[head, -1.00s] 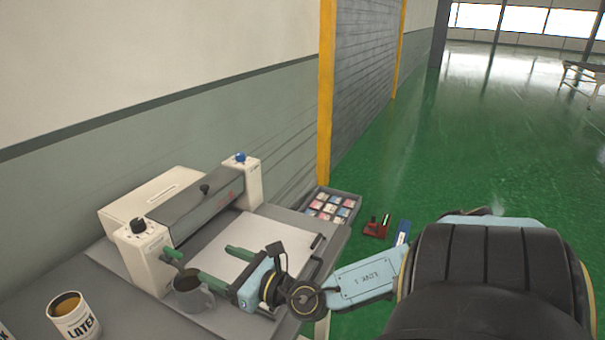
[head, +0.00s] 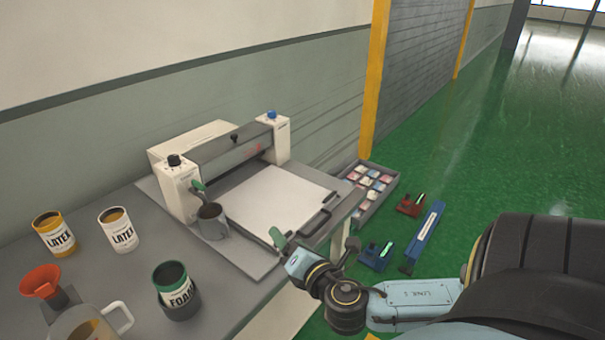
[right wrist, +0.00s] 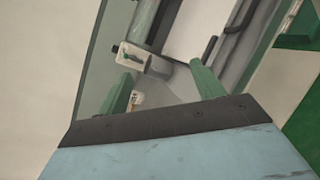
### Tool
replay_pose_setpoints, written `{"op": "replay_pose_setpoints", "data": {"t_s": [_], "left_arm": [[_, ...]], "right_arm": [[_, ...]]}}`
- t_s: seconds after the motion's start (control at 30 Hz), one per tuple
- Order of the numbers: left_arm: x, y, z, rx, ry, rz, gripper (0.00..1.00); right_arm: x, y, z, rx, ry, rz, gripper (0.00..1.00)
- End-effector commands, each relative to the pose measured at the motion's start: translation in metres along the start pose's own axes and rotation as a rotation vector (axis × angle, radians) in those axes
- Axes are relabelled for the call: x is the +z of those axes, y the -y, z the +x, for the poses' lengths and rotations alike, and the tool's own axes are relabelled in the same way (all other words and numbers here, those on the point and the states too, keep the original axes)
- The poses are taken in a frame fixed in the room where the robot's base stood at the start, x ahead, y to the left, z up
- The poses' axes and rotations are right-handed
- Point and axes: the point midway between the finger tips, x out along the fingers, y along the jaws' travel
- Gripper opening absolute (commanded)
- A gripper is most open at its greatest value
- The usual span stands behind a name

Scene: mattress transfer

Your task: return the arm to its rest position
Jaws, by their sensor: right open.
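My right arm comes in from the lower right of the head view. Its gripper (head: 284,240) is over the table's right edge, apart from the grey mug (head: 210,222) and to its right. The right wrist view shows two green fingers standing wide apart with nothing held between them (right wrist: 162,86). The mug stands upright at the front of the white roller machine (head: 184,192). My left gripper is not in view.
On the grey table (head: 160,235) stand a yellow latex can (head: 55,238), a white one (head: 118,235), a green foam can (head: 175,290) and a jug (head: 80,328). A tray of coloured pieces (head: 375,215) and blue and red tools lie beyond the right edge.

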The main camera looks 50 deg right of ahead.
Motion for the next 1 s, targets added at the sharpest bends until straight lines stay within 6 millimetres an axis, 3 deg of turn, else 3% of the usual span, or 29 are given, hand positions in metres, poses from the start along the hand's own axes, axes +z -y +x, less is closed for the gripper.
{"op": "replay_pose_setpoints", "data": {"t_s": [0.17,0.77,0.87,1.0], "left_arm": [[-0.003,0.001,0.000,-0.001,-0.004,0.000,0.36],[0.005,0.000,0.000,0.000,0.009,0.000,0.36],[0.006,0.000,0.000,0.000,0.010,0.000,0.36],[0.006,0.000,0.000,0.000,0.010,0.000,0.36]], "right_arm": [[-0.002,0.004,-0.003,-0.041,0.002,0.074,0.67],[-0.003,0.005,-0.004,-0.052,0.003,0.094,0.67],[-0.009,0.013,-0.012,-0.126,0.008,0.222,0.67],[-0.035,0.037,-0.042,-0.384,0.029,0.634,0.67]]}}
